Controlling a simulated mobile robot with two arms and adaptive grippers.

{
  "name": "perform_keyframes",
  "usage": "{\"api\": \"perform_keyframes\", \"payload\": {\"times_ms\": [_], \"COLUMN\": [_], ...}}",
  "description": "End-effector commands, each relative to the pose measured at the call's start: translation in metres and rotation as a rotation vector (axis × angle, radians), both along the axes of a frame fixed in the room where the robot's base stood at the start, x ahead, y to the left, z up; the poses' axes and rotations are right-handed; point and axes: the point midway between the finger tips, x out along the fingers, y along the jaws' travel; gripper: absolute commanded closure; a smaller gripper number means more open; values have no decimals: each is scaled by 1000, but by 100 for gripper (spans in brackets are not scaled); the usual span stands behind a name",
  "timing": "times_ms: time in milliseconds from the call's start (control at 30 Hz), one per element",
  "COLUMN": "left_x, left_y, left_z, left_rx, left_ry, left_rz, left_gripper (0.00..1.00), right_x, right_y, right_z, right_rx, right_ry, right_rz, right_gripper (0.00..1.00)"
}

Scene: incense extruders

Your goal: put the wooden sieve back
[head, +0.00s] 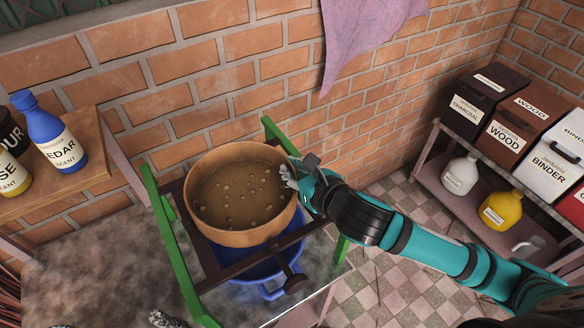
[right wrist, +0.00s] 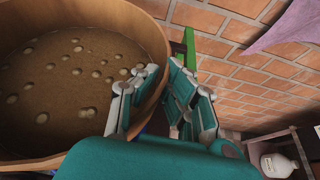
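The wooden sieve (head: 240,238), a round tan hoop with brown, lump-dotted material inside, sits on dark rails of a green-posted stand (head: 175,250). It also fills the left of the right wrist view (right wrist: 150,35). My right gripper (head: 300,178) is at the sieve's right rim. In the right wrist view its fingers (right wrist: 162,85) lie one inside and one outside the wall, closed on it. The fingers hide part of the rim. Small grey pieces at the bottom edge of the head view may be my left gripper's fingertips; its state is unclear.
A blue bucket (head: 270,292) stands under the sieve. A wooden shelf (head: 88,170) at left holds scent bottles (head: 48,132). A rack at right holds labelled boxes (head: 515,130) and jugs (head: 500,210). A brick wall is close behind; tiled floor is clear at lower right.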

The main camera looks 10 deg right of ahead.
Motion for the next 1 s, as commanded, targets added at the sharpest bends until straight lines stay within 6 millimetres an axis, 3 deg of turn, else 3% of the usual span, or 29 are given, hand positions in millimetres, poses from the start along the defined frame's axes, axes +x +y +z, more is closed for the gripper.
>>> {"api": "perform_keyframes", "payload": {"times_ms": [233,467,767,867,1000], "left_x": [1,1,-1,0,0], "left_y": [0,-1,1,1,0], "left_z": [-2,-2,-2,-2,-2], "left_rx": [-1,-1,1,1,0], "left_ry": [-3,-3,0,0,0], "left_rz": [-1,-1,1,1,1], "left_gripper": [71,71,71,71,71], "right_x": [0,0,0,1,1], "right_y": [0,0,0,0,0], "right_z": [-5,-5,-4,5,31], "right_rx": [2,0,-2,-1,0], "right_ry": [-1,-1,1,-1,-8], "right_rz": [0,0,-1,-1,1], "right_gripper": [100,68,67,67,67]}}
